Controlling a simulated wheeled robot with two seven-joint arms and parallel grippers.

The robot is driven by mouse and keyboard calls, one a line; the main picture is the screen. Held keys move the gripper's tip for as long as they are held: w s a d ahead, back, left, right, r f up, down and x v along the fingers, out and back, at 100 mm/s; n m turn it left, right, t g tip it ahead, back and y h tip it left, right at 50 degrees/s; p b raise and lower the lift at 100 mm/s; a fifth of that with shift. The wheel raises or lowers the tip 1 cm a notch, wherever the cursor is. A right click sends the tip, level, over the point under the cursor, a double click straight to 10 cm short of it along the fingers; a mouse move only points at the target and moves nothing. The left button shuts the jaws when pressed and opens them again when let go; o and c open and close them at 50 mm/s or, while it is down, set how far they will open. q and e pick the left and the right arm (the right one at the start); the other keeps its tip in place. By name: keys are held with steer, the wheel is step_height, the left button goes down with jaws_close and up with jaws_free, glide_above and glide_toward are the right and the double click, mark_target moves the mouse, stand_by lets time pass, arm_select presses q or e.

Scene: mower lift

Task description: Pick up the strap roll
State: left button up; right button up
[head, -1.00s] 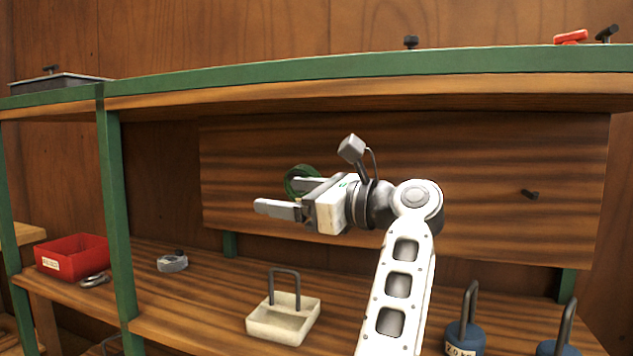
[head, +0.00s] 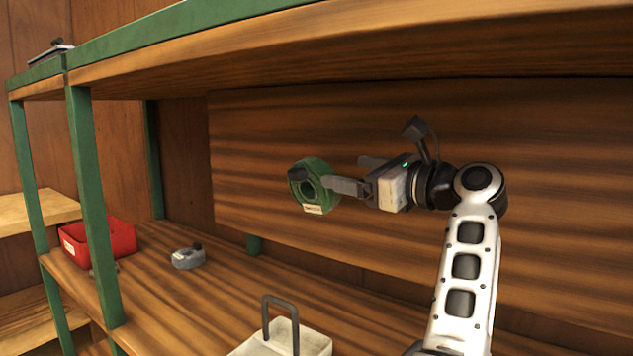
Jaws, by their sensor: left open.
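The strap roll (head: 322,170) is a green ring with a pale label at its bottom edge. It is up in front of the wooden back panel, above the shelf board. A dark stub shows at its upper left; I cannot tell whether the roll hangs on it. My left gripper (head: 345,174) is open, just right of the roll, with its fingers pointing left at it. The near fingertip overlaps the roll's right edge in the picture; I cannot tell whether they touch. My right gripper is not in view.
Below are a pale tray with a dark handle (head: 316,340), a grey roll-like item (head: 186,259) and a red bin (head: 118,236). Green posts (head: 92,200) stand at the left. The upper shelf (head: 330,62) runs above my gripper.

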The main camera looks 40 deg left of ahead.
mark_target(319, 166)
arm_select(q)
steer(key=a+p, duration=0.1)
steer(key=a, duration=0.5)
steer(key=shift+w, duration=0.2)
steer(key=shift+a+p, duration=0.35)
steer(key=shift+a, duration=0.3)
steer(key=a, duration=0.2)
steer(key=a+p, duration=0.1)
steer(key=shift+s+a, duration=0.2)
steer(key=shift+a, duration=0.35)
steer(key=shift+w, duration=0.1)
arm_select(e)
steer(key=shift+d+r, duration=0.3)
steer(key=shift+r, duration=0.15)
